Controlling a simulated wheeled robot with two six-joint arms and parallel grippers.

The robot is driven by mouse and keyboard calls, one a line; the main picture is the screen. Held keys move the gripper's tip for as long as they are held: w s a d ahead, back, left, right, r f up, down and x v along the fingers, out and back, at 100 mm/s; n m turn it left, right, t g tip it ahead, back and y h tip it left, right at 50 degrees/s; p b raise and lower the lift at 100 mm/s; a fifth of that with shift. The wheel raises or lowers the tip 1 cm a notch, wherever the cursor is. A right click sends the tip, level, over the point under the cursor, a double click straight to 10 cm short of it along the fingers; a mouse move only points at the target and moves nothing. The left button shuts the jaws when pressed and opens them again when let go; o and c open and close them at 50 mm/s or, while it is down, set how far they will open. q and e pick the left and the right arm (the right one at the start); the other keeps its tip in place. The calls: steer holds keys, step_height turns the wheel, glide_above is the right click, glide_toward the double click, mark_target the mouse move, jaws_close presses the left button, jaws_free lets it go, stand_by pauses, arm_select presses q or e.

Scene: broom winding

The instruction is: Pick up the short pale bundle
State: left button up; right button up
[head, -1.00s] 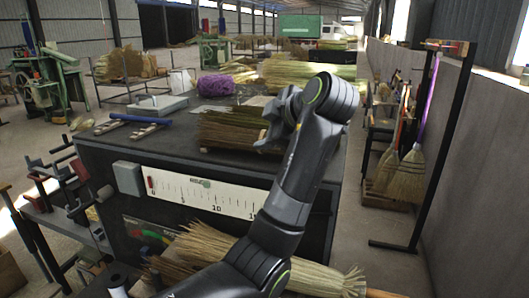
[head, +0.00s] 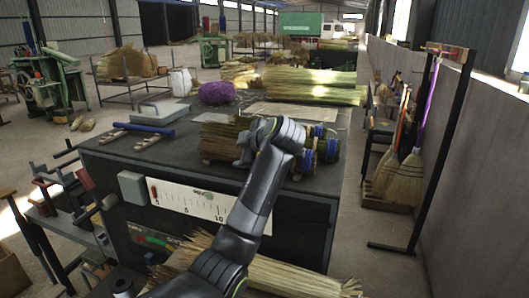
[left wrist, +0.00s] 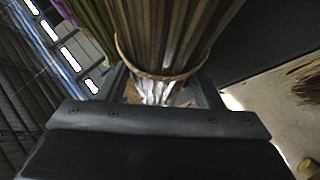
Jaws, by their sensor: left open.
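Bundles of straw lie on the dark bench top in the head view. Blue-tied bundle ends (head: 328,148) show right of my wrist; I cannot tell which bundle each end belongs to. In the left wrist view, a straw bundle (left wrist: 170,35) with a thin tan band reaches down to the open jaws, its pale end seen between the fingers. I cannot tell whether the fingers touch it. My right gripper is not in view.
The bench (head: 300,205) also carries a purple ball (head: 217,92), a blue-handled tool (head: 145,129), a grey tray-like device (head: 162,112) and long straw (head: 315,85) at the back. More straw (head: 290,275) lies below the bench front. Brooms (head: 405,175) hang at right.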

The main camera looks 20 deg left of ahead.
arm_select(q)
steer(key=shift+d, duration=0.15)
steer(key=shift+c, duration=0.4)
steer(key=c, duration=0.7)
steer(key=shift+r, duration=0.15)
